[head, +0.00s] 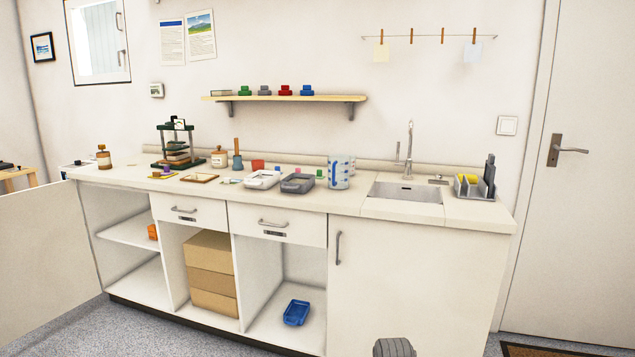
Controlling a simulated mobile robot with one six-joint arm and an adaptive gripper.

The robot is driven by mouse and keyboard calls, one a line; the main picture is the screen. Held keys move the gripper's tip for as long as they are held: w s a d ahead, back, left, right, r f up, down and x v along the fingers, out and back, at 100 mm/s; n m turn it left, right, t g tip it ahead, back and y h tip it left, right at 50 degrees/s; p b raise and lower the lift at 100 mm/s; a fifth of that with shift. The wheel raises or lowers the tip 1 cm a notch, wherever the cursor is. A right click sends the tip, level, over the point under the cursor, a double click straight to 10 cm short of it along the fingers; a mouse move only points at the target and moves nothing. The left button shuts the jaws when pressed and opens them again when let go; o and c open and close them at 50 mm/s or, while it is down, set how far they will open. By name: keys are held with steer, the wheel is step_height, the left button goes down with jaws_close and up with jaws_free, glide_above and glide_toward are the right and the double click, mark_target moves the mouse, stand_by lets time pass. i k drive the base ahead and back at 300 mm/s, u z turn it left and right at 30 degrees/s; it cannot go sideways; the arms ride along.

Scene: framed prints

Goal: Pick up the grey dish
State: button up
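The grey dish (298,184) is a shallow rectangular tray on the white counter. It sits right of a similar white dish (262,180) and left of a clear jug with blue marks (340,172). It looks upright, with its open side up; whether anything lies in it is too small to tell. My gripper does not show in the head view. A dark grey ribbed rounded part at the bottom edge may belong to my arm.
The counter (460,207) also holds a small press (176,143), bottles, and a sink (405,191) with a tall tap at right. A blue dish (296,312) lies in the open lower compartment. A shelf (285,98) hangs above. Grey floor lies in front.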

mark_target(294, 184)
steer(key=i, duration=1.3)
steer(key=u, duration=0.6)
